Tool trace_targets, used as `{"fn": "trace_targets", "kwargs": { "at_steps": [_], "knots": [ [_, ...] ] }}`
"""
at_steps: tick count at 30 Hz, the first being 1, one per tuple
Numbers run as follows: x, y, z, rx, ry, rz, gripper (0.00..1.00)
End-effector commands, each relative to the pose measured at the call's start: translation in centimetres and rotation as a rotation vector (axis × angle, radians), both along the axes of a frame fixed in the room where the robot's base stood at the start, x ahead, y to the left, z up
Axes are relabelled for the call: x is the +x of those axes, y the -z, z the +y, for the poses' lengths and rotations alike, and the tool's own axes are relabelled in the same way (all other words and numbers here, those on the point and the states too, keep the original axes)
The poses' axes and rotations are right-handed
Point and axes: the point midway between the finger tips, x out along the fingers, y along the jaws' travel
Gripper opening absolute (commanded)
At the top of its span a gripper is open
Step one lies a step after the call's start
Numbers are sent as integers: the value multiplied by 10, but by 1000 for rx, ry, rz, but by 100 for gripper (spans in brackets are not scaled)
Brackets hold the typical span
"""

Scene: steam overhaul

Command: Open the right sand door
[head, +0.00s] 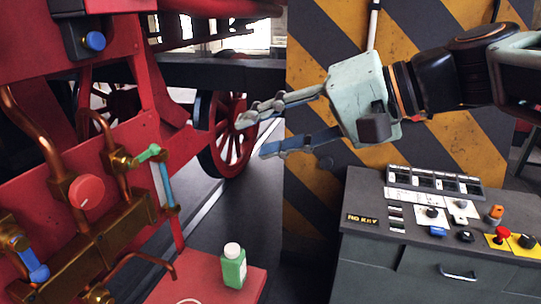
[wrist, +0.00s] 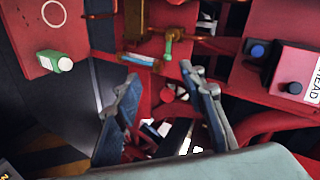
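My gripper (head: 257,134) is open and empty, in mid-air between the red locomotive frame and the striped panel. In the wrist view its two fingers (wrist: 159,76) stand wide apart with nothing between the tips. No part is clearly recognisable as the right sand door. On the red frame in the head view are a green lever (head: 148,153), a light blue lever (head: 166,184), a blue handle (head: 36,266) and a red round knob (head: 87,191). A dark box with a blue knob (head: 95,41) is at the upper left.
A green bottle (head: 234,268) stands on a red ledge (head: 211,279). A grey control console (head: 375,255) with buttons stands at the lower right, before a yellow-and-black striped panel (head: 325,60). In the wrist view a red box with a black knob (wrist: 291,87) is at right.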

Motion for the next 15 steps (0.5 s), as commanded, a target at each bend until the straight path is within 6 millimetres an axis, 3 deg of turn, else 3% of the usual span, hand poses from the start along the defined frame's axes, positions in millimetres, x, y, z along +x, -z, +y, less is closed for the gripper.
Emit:
{"fn": "trace_targets", "kwargs": {
  "at_steps": [7, 15],
  "knots": [
    [-16, 42, -8, -141, 29, 32, 38],
    [-23, 64, -15, -222, 46, 44, 38]
  ]
}}
